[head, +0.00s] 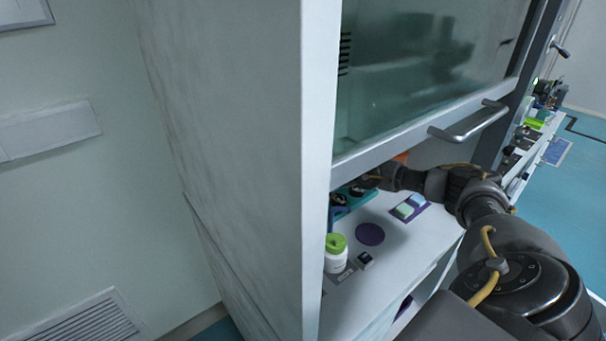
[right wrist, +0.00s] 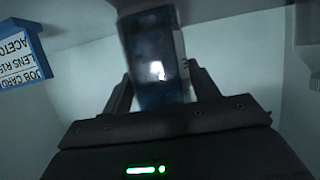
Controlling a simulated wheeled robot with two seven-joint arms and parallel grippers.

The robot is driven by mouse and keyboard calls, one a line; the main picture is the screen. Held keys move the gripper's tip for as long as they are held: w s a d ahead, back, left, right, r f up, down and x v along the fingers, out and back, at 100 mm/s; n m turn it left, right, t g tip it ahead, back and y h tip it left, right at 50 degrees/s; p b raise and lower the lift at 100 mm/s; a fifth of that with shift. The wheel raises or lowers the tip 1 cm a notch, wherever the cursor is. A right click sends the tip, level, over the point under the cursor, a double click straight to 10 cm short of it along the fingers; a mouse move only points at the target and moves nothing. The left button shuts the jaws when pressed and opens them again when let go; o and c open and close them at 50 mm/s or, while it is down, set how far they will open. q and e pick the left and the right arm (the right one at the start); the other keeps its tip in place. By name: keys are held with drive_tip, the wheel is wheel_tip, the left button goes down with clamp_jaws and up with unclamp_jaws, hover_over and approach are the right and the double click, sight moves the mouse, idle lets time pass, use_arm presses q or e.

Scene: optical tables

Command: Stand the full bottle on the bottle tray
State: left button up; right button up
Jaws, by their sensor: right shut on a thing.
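My right arm reaches under the raised sash of the hood, and its gripper (head: 365,182) is partly hidden behind the hood frame and sash edge. In the right wrist view the right gripper (right wrist: 160,92) is shut on a dark, glossy, bottle-like thing (right wrist: 152,60) with a pale strip along one side. I cannot tell how full it is. A blue tray (head: 358,196) with dark round things lies below the gripper in the head view; whether it is the bottle tray is unclear. My left gripper is not in view.
A white bottle with a green lid (head: 337,252) stands near the hood's left post, beside a small dark block (head: 365,259). A purple disc (head: 370,234) and a purple mat (head: 424,208) with pale blocks lie on the worktop. A blue job card holder (right wrist: 24,50) is close to the wrist.

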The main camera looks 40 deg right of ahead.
drive_tip(key=shift+w+f+p, duration=0.2)
drive_tip(key=shift+f+p, duration=0.35)
drive_tip(key=shift+f, duration=1.1)
drive_tip(key=shift+f, duration=0.15)
drive_tip(key=o, duration=1.3)
drive_tip(key=shift+b+v, duration=0.7)
drive_tip(key=shift+v, duration=3.15)
